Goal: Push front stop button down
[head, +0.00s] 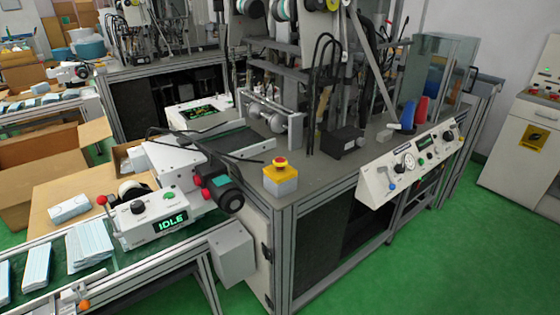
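A red mushroom stop button (280,162) sits on top of a small box with a yellow upper part and a grey lower part (280,181). The box stands on the near corner of the grey machine table (312,178), in the middle of the head view. The button's top is uncovered and nothing touches it. How far it is pressed cannot be told at this size. Neither of my grippers is in view.
Left of the button, a dark motor (222,190) and a white control box reading IDLE (160,218) stand over a conveyor with stacked masks (88,245). A sloping control panel (412,163) is on the right. Green floor (450,255) lies free at lower right.

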